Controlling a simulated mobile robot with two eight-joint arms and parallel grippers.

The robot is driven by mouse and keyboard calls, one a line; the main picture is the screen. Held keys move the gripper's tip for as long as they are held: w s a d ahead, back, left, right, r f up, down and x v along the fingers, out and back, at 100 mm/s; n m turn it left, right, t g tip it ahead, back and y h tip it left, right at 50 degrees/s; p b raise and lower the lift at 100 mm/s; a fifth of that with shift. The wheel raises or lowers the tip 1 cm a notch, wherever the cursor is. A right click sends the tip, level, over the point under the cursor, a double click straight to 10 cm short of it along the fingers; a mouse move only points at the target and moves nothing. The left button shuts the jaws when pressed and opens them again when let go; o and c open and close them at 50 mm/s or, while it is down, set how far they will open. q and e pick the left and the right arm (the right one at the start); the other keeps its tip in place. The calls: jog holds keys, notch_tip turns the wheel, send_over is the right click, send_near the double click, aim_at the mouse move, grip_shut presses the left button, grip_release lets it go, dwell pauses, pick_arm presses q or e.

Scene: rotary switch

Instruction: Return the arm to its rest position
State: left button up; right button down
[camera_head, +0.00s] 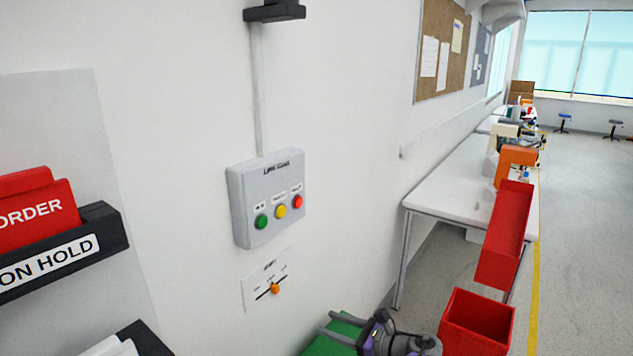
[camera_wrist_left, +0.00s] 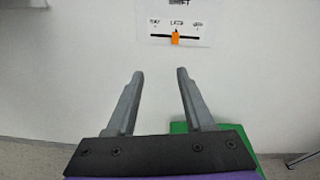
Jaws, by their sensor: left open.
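My left gripper (camera_head: 329,325) is at the bottom of the head view, in front of the wall, to the right of and below the white switch plate (camera_head: 253,293). Its two grey fingers are apart with nothing between them; they also show in the left wrist view (camera_wrist_left: 159,73). The plate carries an orange knob (camera_head: 275,289) on a dark slot. In the left wrist view the knob (camera_wrist_left: 175,38) stands near the middle of the slot, beyond the fingertips and not touching them. My right gripper is not in view.
A grey box (camera_head: 243,218) with green, yellow and red buttons is on the wall above the plate. A green surface (camera_head: 318,347) lies below my gripper. A red bin (camera_head: 477,322) and a white table (camera_head: 455,190) stand to the right. Black wall trays (camera_head: 110,230) are at left.

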pick_arm(q)
jog(key=s+a+r+n+g+h+p, duration=0.25)
jog(key=s+a+n, duration=0.2)
jog(key=a, duration=0.45)
jog(key=s+a+r+n+g+h+p, duration=0.1)
jog(key=s+a+n+g+h, duration=0.2)
jog(key=s+a, duration=0.5)
jog(key=s+a+f+n+t+h+p, duration=0.1)
jog(key=s+n+h, duration=0.3)
jog(key=s+n, duration=0.4)
jog(key=s+a+f+n+t+h+p, duration=0.1)
jog(key=s+a+f+n+h+p, duration=0.1)
jog(key=s+n, duration=0.5)
jog(key=s+a+h, duration=0.1)
jog(key=s+a, duration=0.1)
jog(key=s, duration=0.4)
jog(key=shift+s+f+n+h, duration=0.15)
jog(key=shift+s+n+h, duration=0.2)
jog(key=shift+s, duration=0.05)
jog(key=shift+c, duration=0.3)
dwell(0.5)
